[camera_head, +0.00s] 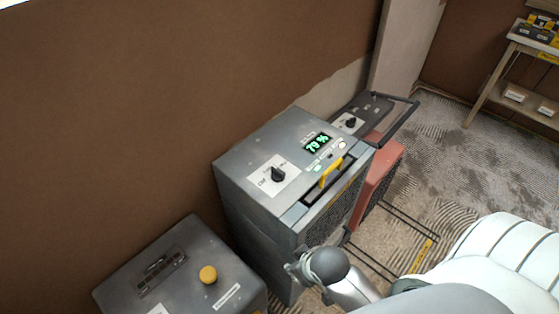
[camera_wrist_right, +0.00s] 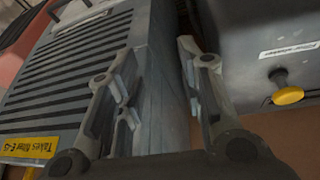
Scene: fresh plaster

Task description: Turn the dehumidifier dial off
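The dehumidifier (camera_head: 240,145) is a grey box beside the brown wall in the head view. A black dial (camera_head: 278,174) sits on a white label on its top, with "Off" at the label's left end. I cannot tell the dial's exact setting. A green display (camera_head: 317,143) reads 79 %. My right gripper (camera_head: 306,268) is low beside the box's near front corner, below its top and away from the dial. In the right wrist view its fingers (camera_wrist_right: 160,85) are apart, with the box's side behind them and nothing held. My left gripper is not in view.
A lower grey box with a yellow knob (camera_head: 208,274) stands at the near left; the knob also shows in the wrist view (camera_wrist_right: 288,96). A yellow handle (camera_head: 331,172) rises from the dehumidifier's front edge. A red unit (camera_head: 378,182) and a dark cart (camera_head: 365,109) stand beyond.

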